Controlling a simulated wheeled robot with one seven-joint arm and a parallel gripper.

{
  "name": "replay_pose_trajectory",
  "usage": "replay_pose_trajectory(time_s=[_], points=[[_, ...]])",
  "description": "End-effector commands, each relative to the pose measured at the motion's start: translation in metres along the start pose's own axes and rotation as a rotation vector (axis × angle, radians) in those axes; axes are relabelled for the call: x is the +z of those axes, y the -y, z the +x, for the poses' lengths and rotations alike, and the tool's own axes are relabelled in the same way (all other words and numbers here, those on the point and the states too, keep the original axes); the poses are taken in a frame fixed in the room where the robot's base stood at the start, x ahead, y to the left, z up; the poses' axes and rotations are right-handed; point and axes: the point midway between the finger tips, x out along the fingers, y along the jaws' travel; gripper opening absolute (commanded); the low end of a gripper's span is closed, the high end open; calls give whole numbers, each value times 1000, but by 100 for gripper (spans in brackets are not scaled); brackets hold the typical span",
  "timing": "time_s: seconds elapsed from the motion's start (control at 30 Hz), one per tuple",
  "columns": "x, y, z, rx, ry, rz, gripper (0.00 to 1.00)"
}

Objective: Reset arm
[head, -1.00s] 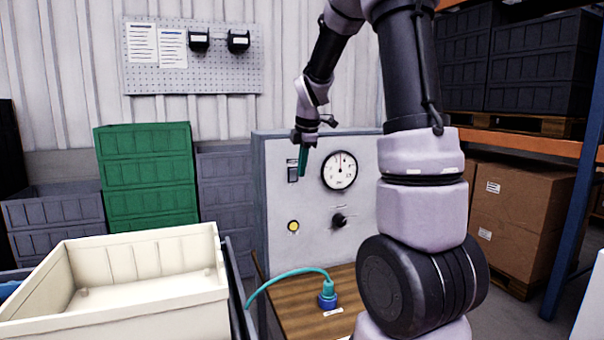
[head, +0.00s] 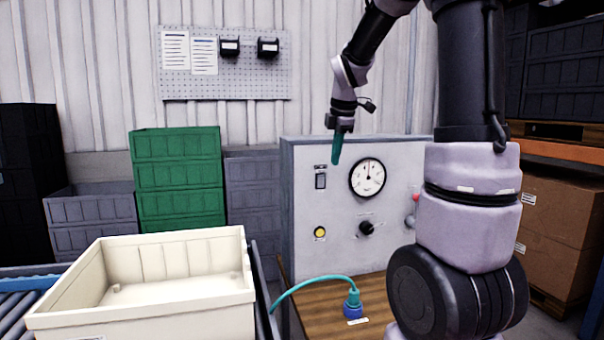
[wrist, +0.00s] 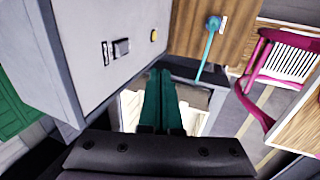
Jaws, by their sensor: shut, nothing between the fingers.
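My gripper (head: 337,148) has teal fingers and hangs pointing down in front of the grey control panel (head: 300,210), left of the round gauge as seen in the head view. The wrist view shows the teal fingers (wrist: 161,100) side by side and closed, with nothing held. My arm rises at the right of the head view and bends over toward the panel. No contact between the fingers and the panel can be made out.
The panel carries a gauge (head: 367,178), a black knob (head: 366,228) and a yellow button (head: 320,233). A teal hose with a blue connector (head: 353,305) rests on the wooden table (head: 312,318). A cream bin (head: 180,317) stands left. A pink chair (wrist: 287,62) shows in the wrist view.

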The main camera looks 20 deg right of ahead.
Motion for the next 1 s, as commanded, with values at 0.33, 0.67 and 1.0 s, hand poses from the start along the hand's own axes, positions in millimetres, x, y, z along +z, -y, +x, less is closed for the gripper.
replay_pose_trajectory(time_s=[0.33,0.67,1.0], points=[[-19,43,-47,63,-66,449,0],[-54,143,-103,86,-261,1384,0],[-70,198,-113,27,-392,1912,0]])
